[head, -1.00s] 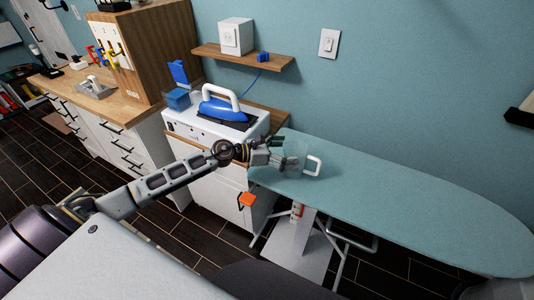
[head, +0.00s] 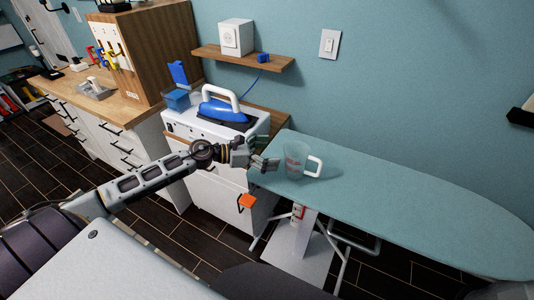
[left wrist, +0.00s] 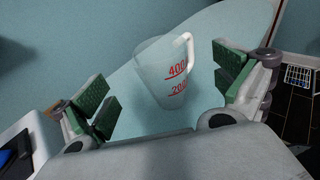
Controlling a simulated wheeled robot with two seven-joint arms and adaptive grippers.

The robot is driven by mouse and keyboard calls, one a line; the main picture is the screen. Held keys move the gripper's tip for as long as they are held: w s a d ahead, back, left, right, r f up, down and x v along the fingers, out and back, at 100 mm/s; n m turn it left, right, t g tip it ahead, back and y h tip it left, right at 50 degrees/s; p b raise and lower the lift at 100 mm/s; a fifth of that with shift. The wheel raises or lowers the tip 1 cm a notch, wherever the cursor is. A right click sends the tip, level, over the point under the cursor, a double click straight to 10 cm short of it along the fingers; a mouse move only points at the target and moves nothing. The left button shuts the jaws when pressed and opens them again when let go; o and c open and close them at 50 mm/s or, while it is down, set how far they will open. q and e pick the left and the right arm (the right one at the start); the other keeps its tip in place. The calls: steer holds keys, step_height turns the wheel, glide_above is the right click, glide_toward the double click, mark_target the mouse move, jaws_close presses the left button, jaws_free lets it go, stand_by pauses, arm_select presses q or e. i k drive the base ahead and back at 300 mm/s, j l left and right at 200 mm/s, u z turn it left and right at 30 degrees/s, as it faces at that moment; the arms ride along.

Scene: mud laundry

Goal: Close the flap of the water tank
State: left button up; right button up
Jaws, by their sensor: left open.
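The water tank (head: 176,100) is a small blue see-through box at the left end of the white ironing station. Its blue flap (head: 180,73) stands up, open, above the tank. My left gripper (head: 268,153) is open and empty over the near left end of the ironing board, away from the tank. A clear measuring cup (head: 298,158) with red marks and a white handle stands upright on the board just right of the gripper. In the left wrist view the cup (left wrist: 158,80) shows beyond the spread green finger pads (left wrist: 162,85). My right gripper is not in view.
A blue iron (head: 224,113) rests on the station right of the tank. A wooden wall shelf (head: 240,57) with a white box hangs above. A tall wooden cabinet (head: 160,55) stands behind the tank. The ironing board (head: 420,200) is clear right of the cup.

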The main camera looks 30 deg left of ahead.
mark_target(176, 69)
steer(key=u, duration=1.65)
